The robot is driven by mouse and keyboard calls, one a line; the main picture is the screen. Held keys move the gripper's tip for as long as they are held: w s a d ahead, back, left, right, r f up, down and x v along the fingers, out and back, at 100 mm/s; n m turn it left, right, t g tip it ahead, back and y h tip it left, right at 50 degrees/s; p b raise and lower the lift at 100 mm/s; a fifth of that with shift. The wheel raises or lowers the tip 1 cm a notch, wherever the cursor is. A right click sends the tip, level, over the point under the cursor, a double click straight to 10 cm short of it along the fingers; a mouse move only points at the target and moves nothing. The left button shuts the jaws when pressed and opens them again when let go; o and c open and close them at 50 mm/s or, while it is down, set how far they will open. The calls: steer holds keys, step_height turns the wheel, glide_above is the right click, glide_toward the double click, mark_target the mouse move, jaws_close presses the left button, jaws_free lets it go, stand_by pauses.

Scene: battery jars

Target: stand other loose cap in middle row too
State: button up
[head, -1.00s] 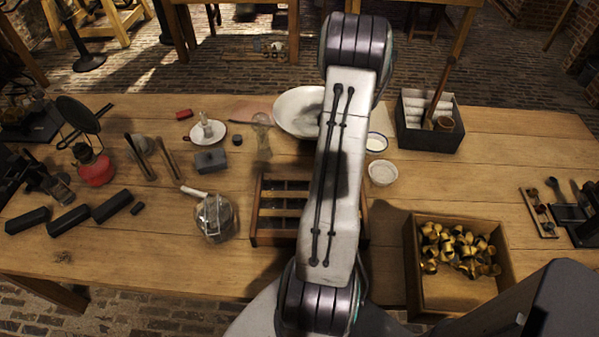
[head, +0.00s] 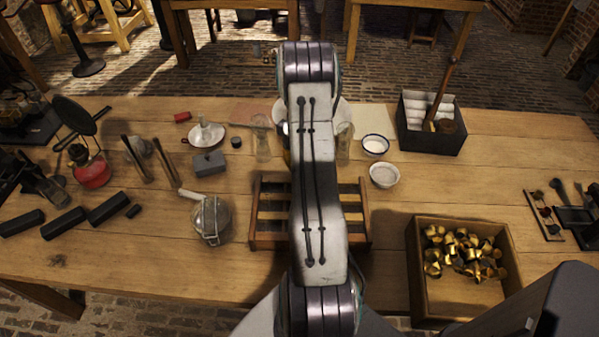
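A wooden rack with dark slots and pale slats (head: 270,240) stands at the middle front of the table. My arm crosses it and hides its centre, so I cannot tell what stands in its middle row. Several brass-coloured caps (head: 462,250) lie jumbled in an open wooden box (head: 428,297) at the right front. I cannot single out one loose cap elsewhere. My gripper is hidden behind my own arm, and I cannot see whether it holds anything.
Glass jars (head: 262,145) (head: 343,150) stand behind the rack. Two small bowls (head: 375,145) (head: 384,175) are at its back right. A wire-bound jar (head: 212,220) is at its left. A dark box (head: 430,140) stands at the back right. Table between rack and cap box is clear.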

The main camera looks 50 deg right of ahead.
steer(key=shift+f+b, duration=0.95)
steer(key=shift+f, duration=1)
steer(key=shift+f, duration=0.1)
steer(key=shift+f, duration=0.15)
steer(key=o, duration=0.8)
steer(key=shift+r, duration=0.25)
